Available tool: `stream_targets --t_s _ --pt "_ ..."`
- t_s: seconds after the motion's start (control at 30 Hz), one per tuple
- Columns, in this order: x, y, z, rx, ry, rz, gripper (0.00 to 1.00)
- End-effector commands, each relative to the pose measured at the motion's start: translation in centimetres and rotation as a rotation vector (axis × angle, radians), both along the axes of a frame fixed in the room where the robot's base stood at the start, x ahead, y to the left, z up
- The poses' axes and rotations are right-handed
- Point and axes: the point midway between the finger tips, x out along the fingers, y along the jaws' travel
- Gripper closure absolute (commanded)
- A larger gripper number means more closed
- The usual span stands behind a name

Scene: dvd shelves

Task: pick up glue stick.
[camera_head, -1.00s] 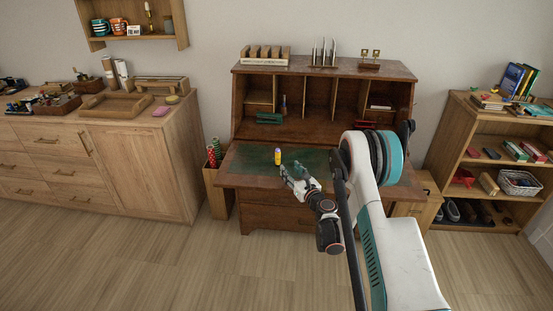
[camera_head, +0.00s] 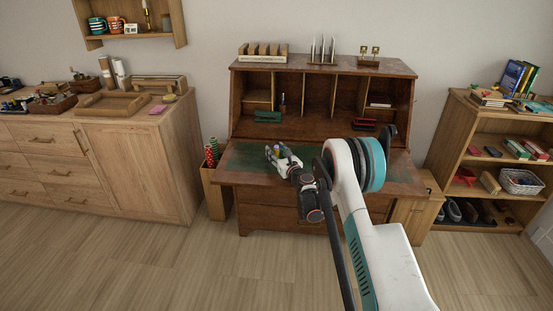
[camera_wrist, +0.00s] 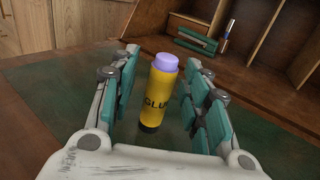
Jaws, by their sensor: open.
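The glue stick (camera_wrist: 159,92) is a yellow cylinder with a purple cap and dark "GLUE" lettering. It stands upright on the green desk surface. In the wrist view it is between the two teal-padded fingers of my gripper (camera_wrist: 163,98), with a visible gap on each side. In the head view my gripper (camera_head: 279,155) is low over the writing desk (camera_head: 330,178), and the glue stick (camera_head: 276,149) is mostly hidden by the fingers. My gripper is open.
A green stapler-like object (camera_wrist: 196,40) and a small upright marker (camera_wrist: 228,34) are at the desk's back cubbies. The desk surface around the glue stick is clear.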

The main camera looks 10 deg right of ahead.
Motion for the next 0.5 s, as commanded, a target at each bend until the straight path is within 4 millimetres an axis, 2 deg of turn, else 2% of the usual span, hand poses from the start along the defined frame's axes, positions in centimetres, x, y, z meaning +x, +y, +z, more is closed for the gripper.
stream_targets --t_s 0.2,0.37,0.4,0.5 --pt "0.07 0.01 0.08 0.0 0.0 0.0 0.57" --pt "0.06 0.01 0.07 0.0 0.0 0.0 0.93" --pt "0.06 0.01 0.06 0.0 0.0 0.0 0.98" --pt "0.05 -0.01 0.06 0.0 0.0 0.0 0.98"
